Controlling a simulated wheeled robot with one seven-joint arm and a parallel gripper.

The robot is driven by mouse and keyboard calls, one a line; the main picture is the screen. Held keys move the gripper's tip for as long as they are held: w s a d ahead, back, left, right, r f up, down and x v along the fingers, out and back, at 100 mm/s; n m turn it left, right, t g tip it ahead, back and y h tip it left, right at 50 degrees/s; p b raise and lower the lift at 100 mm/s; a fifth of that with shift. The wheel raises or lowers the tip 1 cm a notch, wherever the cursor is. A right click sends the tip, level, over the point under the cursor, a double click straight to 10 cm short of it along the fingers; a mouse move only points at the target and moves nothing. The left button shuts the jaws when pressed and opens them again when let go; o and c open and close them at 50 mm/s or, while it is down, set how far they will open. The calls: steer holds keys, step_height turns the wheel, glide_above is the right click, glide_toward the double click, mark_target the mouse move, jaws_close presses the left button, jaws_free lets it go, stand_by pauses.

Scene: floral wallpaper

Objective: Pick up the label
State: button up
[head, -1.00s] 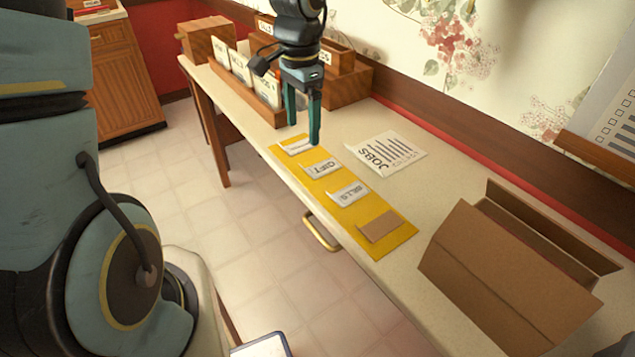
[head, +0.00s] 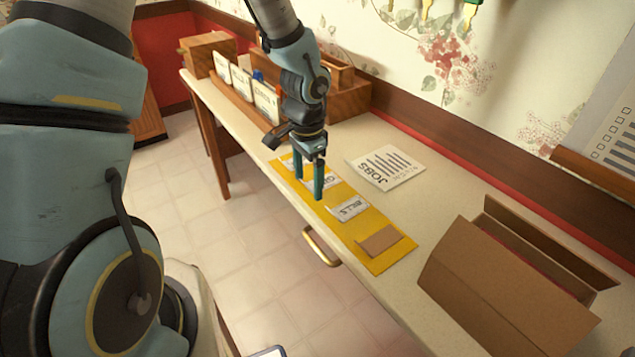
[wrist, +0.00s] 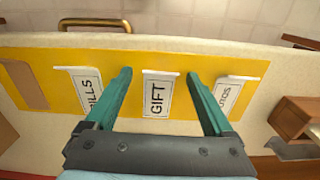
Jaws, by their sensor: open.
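A white label reading "GIFT" (wrist: 157,95) lies on a yellow mat (wrist: 190,50) at the table's front edge. A "BILLS" label (wrist: 87,88) and a label ending in "TOS" (wrist: 228,95) lie on either side of it. In the head view, the mat (head: 398,259) also shows the "BILLS" label (head: 350,209). My gripper (head: 308,188) is open and empty above the mat, partly hiding "GIFT" there. In the wrist view, my gripper's fingers (wrist: 160,73) stand either side of "GIFT", with gaps. Whether the fingertips touch the mat, I cannot tell.
A brown card (head: 380,240) lies at the mat's near end. A "JOBS" sheet (head: 387,167) lies behind the mat. An open cardboard box (head: 490,280) stands at right. Wooden holders with upright cards (head: 266,98) stand at the far end. A drawer handle (head: 321,246) sticks out in front.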

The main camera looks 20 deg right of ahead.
jaws_close()
stand_by(0.7)
